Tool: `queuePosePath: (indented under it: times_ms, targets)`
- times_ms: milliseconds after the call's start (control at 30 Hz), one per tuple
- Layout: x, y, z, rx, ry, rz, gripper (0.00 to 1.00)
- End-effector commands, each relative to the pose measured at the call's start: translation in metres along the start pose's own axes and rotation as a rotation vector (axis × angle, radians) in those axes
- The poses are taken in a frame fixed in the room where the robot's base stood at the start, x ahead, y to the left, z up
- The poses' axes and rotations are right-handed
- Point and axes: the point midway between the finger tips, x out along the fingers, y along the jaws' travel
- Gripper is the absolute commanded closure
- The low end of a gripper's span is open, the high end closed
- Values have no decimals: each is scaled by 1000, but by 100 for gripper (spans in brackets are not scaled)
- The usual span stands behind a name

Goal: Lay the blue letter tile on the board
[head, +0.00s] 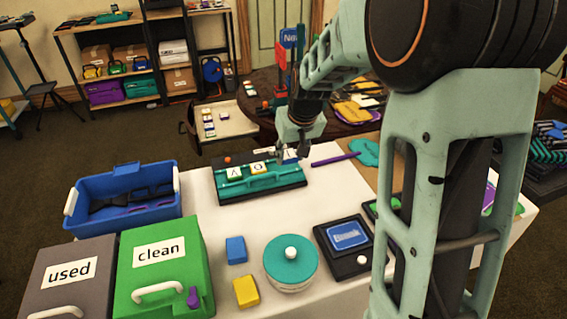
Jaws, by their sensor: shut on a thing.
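The board (259,187) is a dark base with a teal rack on the white table. Two letter tiles stand on it: a left tile (234,171) with a white face and a yellow-edged tile (258,168) marked like an O. My gripper (284,154) is at the board's right end, pointing down. It is shut on the blue letter tile (291,157), which shows a pale face and some blue. The tile is small and partly covered by the fingers. I cannot tell whether it touches the board.
A blue bin (122,208) stands left of the board. Green "clean" (165,268) and grey "used" (72,285) boxes are at front left. A round teal-lidded tub (291,264) and a black tray (348,261) stand in front.

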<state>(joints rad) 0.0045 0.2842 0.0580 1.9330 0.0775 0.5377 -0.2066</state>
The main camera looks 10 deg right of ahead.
Motion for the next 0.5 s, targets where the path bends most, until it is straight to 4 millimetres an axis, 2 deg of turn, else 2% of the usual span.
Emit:
queuePosePath:
  times_ms: [200, 400, 500]
  targets:
    - [36, 5, -32, -1, -2, 0, 86]
    - [77, 9, -43, 0, -2, 0, 86]
    - [90, 10, -48, 0, 0, 0, 86]
